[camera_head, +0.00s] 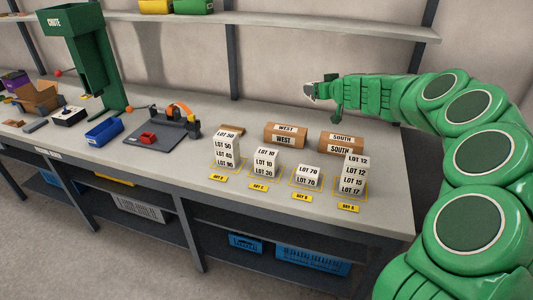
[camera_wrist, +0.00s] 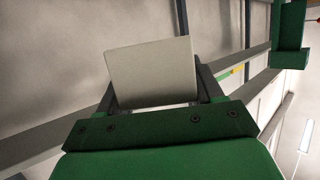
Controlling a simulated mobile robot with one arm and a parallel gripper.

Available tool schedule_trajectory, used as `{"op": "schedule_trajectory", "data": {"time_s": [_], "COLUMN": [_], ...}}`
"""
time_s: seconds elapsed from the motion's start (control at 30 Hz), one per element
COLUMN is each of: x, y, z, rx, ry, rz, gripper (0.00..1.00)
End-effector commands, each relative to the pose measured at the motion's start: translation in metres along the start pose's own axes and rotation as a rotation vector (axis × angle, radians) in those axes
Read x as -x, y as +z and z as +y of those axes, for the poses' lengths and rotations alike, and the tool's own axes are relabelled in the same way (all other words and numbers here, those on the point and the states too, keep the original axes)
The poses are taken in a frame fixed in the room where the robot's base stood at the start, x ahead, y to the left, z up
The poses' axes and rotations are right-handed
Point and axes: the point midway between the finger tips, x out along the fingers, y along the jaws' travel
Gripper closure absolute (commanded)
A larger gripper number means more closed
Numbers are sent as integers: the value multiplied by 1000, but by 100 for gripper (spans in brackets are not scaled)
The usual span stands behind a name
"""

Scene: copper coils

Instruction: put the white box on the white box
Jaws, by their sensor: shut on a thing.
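My gripper (camera_head: 322,91) is raised above the back of the bench, at the end of my green arm. It is shut on a white box (camera_wrist: 152,72), which sits between the fingers in the wrist view. White boxes marked with LOT labels stand in stacks along the bench: a tall stack (camera_head: 227,149) at bay D, a shorter one (camera_head: 265,162) at bay C, a low one (camera_head: 308,176) at bay B and a tall one (camera_head: 354,174) at bay A. The gripper is apart from all of them. The held box's label is not readable.
Brown boxes marked WEST (camera_head: 286,136) and SOUTH (camera_head: 341,143) lie behind the stacks. A grey fixture (camera_head: 158,137) with an orange part, a blue bin (camera_head: 103,132) and a green chute (camera_head: 88,60) stand to the left. A shelf (camera_head: 300,26) runs above the bench.

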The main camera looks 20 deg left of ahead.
Motion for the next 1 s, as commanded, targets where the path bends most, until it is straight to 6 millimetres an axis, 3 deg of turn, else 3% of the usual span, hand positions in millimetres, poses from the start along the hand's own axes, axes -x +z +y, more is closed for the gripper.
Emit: {"op": "schedule_trajectory", "data": {"time_s": [0.53, 1.0], "x": [-18, -3], "y": [-53, -84], "z": [-84, -159], "rx": [149, 276], "ry": [-401, -746], "rz": [-3, 1], "gripper": [72, 72]}}
